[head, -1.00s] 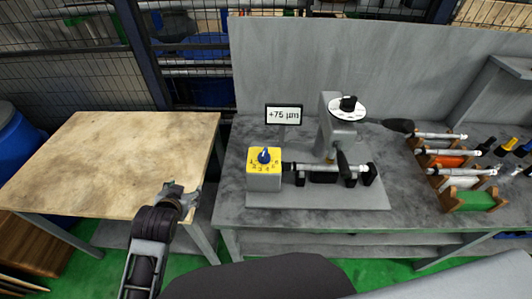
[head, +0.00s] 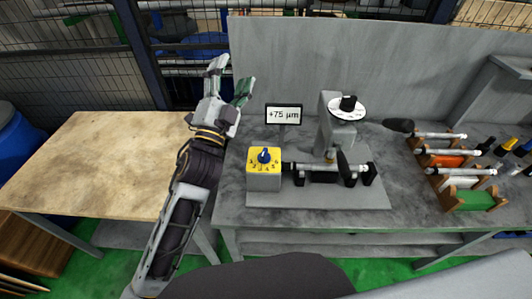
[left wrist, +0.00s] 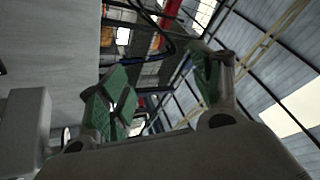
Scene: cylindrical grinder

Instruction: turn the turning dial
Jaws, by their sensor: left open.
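The grinder (head: 336,134) stands on the grey bench, with a white dial (head: 347,109) and black knob on its top. A yellow box (head: 264,180) at its left carries a blue knob (head: 264,156) with marks around it. I cannot tell which of the two is the turning dial. My left gripper (head: 231,78) is open and empty, raised left of the display and apart from both knobs. Its green-padded fingers also show spread in the left wrist view (left wrist: 165,92); neither knob is clearly visible there. My right gripper is not in view.
A small display (head: 283,115) reading +75 µm stands behind the yellow box. A rack (head: 452,180) with several metal shafts is at the right. A bare wooden table (head: 100,165) is at the left. A grey panel (head: 370,60) closes off the bench's back.

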